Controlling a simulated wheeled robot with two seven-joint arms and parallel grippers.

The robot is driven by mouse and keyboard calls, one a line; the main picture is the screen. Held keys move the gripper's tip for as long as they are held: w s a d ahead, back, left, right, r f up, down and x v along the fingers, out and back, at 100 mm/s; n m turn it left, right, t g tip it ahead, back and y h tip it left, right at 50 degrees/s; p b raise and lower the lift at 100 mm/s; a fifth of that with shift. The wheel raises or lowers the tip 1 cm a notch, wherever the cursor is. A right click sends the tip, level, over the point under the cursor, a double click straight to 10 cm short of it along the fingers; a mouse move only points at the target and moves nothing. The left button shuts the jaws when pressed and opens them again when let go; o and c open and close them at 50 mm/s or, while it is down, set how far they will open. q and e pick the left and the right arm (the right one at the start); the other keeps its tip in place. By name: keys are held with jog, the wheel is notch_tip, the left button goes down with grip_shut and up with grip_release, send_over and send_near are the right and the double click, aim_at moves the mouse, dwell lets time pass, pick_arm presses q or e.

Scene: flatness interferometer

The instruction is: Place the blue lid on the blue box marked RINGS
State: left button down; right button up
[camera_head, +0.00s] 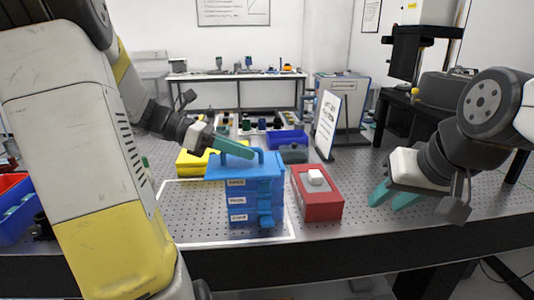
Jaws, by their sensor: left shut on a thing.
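A blue stack of boxes (250,203) with several white labels stands on the perforated table, inside a white outline. The label text is too small to read surely. The blue lid (226,170) is at the top of the stack, with a raised handle. My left gripper (240,150) has teal fingers at this handle and is shut on it. I cannot tell whether the lid is fully seated or slightly above the box. My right gripper (388,196) is to the right of the red box, its teal fingers apart and empty.
A red box (318,194) with a white block (315,177) on it stands right of the stack. A yellow bin (192,163) and a blue bin (286,139) are behind. A sign (327,124) stands behind the red box. The table's front strip is clear.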

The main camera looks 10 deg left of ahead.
pick_arm(q)
jog(key=w+f, duration=0.4)
jog(key=w, duration=0.8)
jog(key=shift+w+a+f, duration=0.15)
jog(key=shift+f, duration=0.15)
jog(key=shift+f, duration=0.15)
jog(key=c, duration=1.5)
grip_release()
jog(key=shift+o, duration=0.2)
